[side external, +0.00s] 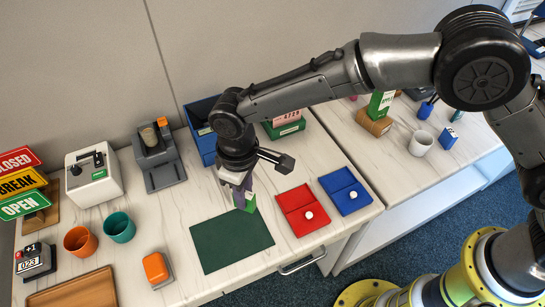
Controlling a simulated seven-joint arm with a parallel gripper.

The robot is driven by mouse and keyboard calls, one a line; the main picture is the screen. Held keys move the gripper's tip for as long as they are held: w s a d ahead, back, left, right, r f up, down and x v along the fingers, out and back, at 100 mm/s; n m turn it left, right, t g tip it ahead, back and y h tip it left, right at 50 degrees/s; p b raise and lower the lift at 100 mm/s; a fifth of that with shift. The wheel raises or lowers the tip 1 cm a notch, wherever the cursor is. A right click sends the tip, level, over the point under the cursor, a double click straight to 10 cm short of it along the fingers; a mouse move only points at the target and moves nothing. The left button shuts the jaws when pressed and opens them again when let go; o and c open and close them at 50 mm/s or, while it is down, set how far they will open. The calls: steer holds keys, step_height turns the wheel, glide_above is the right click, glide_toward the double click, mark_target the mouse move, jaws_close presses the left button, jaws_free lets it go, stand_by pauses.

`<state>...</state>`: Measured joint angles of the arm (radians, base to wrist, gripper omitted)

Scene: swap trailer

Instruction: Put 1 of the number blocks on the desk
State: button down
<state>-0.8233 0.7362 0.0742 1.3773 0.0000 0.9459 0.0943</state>
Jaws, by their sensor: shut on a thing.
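My gripper (243,200) points down over the desk (180,225). It is shut on a small green block (250,203), partly hidden by the fingers. The block is just beyond the far right corner of a dark green mat (232,241). I cannot tell whether it touches the desk, and no number on it is readable. A small blue block with a pale mark (449,138) stands on the right-hand surface, next to a white mug (421,144).
A blue bin (203,142) stands behind. Orange and teal cups (119,227), an orange-topped object (156,268) and a wooden tray (75,293) are left.

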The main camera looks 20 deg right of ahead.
steer(key=shift+n, duration=0.3)
steer(key=shift+s+a+f, duration=0.3)
steer(key=shift+s+f, duration=0.1)
steer(key=shift+f, duration=0.8)
steer(key=shift+s+a+f, duration=0.35)
steer(key=shift+f, duration=0.9)
steer(key=shift+s+a+f, duration=0.3)
steer(key=shift+s+f, duration=0.1)
steer(key=shift+f, duration=0.8)
steer(key=shift+f, duration=0.45)
steer(key=c, duration=0.7)
jaws_free()
steer(key=shift+o, duration=0.2)
step_height(320, 180, up, 14)
